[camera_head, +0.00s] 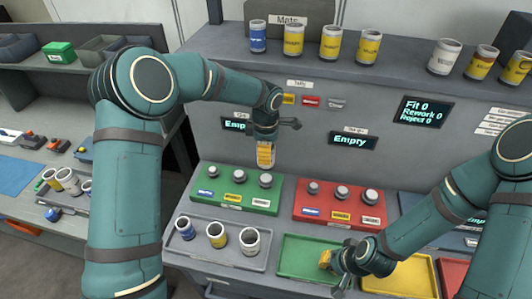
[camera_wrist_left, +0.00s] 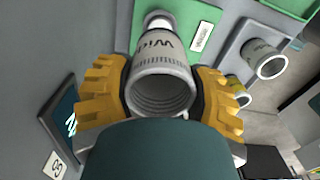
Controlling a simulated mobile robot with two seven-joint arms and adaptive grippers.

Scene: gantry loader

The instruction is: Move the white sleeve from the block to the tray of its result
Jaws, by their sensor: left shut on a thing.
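My left gripper (camera_head: 265,157) hangs above the back-right plug of the green block (camera_head: 205,208). In the left wrist view its yellow fingers (camera_wrist_left: 160,95) are shut on a white sleeve (camera_wrist_left: 165,62), whose open end faces the camera. In the head view the fingers mostly hide this sleeve. The sleeve looks clear of the plug below it, though the gap is hard to judge. A green tray (camera_head: 300,242), a yellow tray (camera_head: 400,268) and a red tray (camera_head: 452,270) lie in front. My right gripper (camera_head: 327,260) is over the green tray; its jaw opening is unclear.
A grey tray (camera_head: 200,256) holds blue, yellow and white sleeves. A red block (camera_head: 300,215) with several plugs stands right of the green block. A display (camera_head: 353,141) reads Empty; another (camera_head: 425,112) reads Fit 0, Rework 0, Reject 0. Several sleeves stand on the upper shelf.

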